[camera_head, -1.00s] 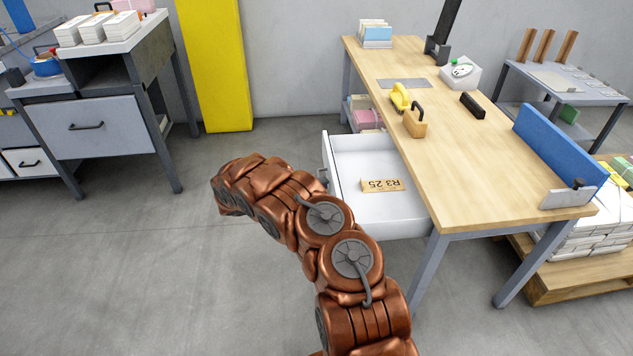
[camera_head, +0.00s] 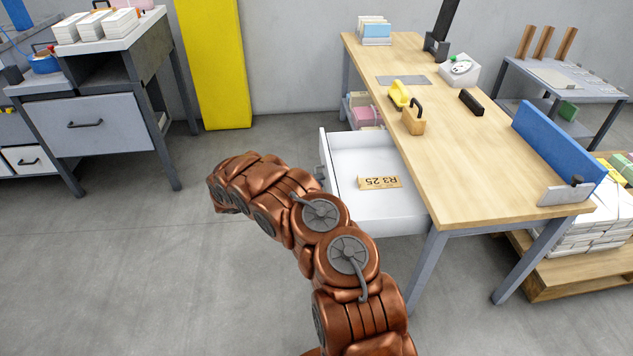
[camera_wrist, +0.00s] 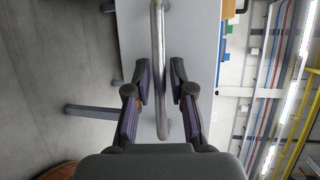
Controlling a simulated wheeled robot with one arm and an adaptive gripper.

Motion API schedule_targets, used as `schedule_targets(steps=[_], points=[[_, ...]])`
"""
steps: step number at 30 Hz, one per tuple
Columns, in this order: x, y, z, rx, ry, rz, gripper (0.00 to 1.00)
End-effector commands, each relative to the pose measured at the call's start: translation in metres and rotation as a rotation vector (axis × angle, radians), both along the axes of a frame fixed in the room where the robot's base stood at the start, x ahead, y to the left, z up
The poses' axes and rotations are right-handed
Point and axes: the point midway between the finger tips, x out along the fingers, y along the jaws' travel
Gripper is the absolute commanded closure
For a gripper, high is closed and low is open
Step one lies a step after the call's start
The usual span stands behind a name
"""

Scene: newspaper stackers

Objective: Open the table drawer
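The table (camera_head: 470,165) has a light wood top and grey legs. Its white drawer (camera_head: 405,212) stands well out from the table's left side, with a tan card marked "R3 25" (camera_head: 379,182) lying inside. A small part of the drawer's grey handle (camera_head: 321,174) shows beside my arm. In the wrist view, the metal bar handle (camera_wrist: 159,45) runs up the picture before the pale drawer front (camera_wrist: 132,35). My gripper (camera_wrist: 160,78) is open, one finger on each side of the bar, with gaps visible. My arm hides the gripper in the head view.
A grey cabinet (camera_head: 90,124) stands at the left and a yellow panel (camera_head: 214,65) against the back wall. A wooden block with a handle (camera_head: 413,121) and a yellow tool (camera_head: 399,94) lie on the tabletop. The floor left of my arm is clear.

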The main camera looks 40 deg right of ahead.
Motion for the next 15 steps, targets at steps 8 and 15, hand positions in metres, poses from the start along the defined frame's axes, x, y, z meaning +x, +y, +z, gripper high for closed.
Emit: schedule_targets(steps=[8,15], points=[[0.008,0.041,0.008,0.000,0.000,0.005,0.78],[0.015,0.084,0.016,0.000,-0.001,0.004,0.78]])
